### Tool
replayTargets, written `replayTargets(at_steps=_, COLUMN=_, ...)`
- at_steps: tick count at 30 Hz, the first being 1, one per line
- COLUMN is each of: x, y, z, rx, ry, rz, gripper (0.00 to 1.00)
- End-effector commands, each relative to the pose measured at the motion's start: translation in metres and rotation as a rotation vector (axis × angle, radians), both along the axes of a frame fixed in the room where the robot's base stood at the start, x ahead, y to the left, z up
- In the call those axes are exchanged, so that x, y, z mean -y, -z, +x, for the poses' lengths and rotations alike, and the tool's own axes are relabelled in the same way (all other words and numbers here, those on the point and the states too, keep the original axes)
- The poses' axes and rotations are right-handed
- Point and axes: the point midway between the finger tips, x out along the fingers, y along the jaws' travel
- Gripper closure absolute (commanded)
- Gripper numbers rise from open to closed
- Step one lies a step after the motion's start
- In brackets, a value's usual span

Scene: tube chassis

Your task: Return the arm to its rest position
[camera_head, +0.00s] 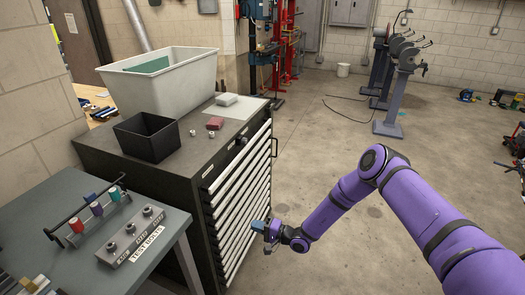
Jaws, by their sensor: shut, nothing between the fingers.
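My purple arm (340,205) reaches in from the lower right of the head view, bends at a raised elbow, and slopes down to the left. My gripper (259,225) is at its end, small in view, beside the front of the drawer cabinet (237,190). The gripper is shut and holds nothing. It is over open floor, and I cannot tell exactly how far it is from the drawer fronts.
A grey table (75,205) with a labelled fixture (131,236) is at lower left. Grinders (396,80) stand behind.

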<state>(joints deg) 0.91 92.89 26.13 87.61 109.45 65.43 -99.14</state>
Motion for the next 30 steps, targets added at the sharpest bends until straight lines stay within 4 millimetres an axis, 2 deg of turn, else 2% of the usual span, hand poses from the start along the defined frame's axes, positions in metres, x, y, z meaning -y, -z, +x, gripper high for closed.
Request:
replayTargets(at_steps=2, x=0.000, y=-0.006, z=0.002, rx=0.004, ry=-0.009, rz=0.000, gripper=1.00)
replayTargets(at_steps=5, x=0.001, y=-0.025, z=0.007, rx=0.019, ry=-0.045, rz=-0.004, gripper=1.00)
replayTargets(at_steps=11, x=0.007, y=-0.097, z=0.015, rx=0.055, ry=-0.185, rz=-0.036, gripper=1.00)
replayTargets(at_steps=16, x=0.016, y=-0.159, z=0.013, rx=0.079, ry=-0.305, rz=-0.091, gripper=1.00)
replayTargets(at_steps=23, x=0.036, y=-0.238, z=0.002, rx=0.102, ry=-0.444, rz=-0.200, gripper=1.00)
replayTargets(at_steps=30, x=0.062, y=-0.311, z=-0.020, rx=0.114, ry=-0.551, rz=-0.347, gripper=1.00)
